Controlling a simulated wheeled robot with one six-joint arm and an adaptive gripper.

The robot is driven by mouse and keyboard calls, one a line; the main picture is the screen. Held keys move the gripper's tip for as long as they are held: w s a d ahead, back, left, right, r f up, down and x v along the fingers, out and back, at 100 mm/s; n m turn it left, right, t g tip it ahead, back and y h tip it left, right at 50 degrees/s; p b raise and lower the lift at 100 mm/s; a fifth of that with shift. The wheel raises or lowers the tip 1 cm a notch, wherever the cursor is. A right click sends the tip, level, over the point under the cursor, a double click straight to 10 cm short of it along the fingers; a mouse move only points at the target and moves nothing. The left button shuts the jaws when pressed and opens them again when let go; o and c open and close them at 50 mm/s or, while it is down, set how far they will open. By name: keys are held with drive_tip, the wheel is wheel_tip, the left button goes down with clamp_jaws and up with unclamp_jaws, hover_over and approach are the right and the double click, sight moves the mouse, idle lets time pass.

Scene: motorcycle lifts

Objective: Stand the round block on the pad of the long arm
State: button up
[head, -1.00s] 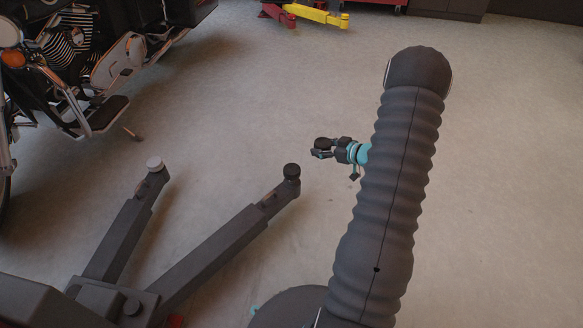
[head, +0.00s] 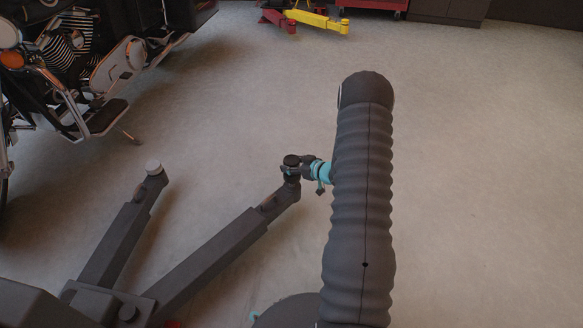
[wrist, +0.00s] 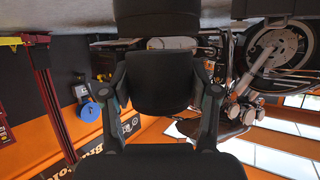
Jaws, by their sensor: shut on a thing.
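The round block (head: 291,160) is a short black cylinder, gripped upright over the tip of the long arm (head: 210,255). My gripper (head: 291,168) is shut on it, coming in from the right. In the wrist view, which is upside down, the block (wrist: 160,82) sits between my two fingers. A dark rounded shape (wrist: 157,18) at the top of that view looks like the long arm's pad. A thin strip of background shows between it and the block. In the head view the pad is hidden behind my gripper and the block.
A second, shorter lift arm with a grey pad (head: 153,167) lies to the left. A motorcycle (head: 85,75) stands at upper left. Yellow and red lift arms (head: 318,19) are at the back. The floor to the right is clear.

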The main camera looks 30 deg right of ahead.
drive_tip(key=shift+f, duration=0.45)
drive_tip(key=shift+f, duration=0.2)
drive_tip(key=o, duration=1.2)
drive_tip(key=shift+o, duration=0.2)
drive_tip(key=shift+r, duration=0.1)
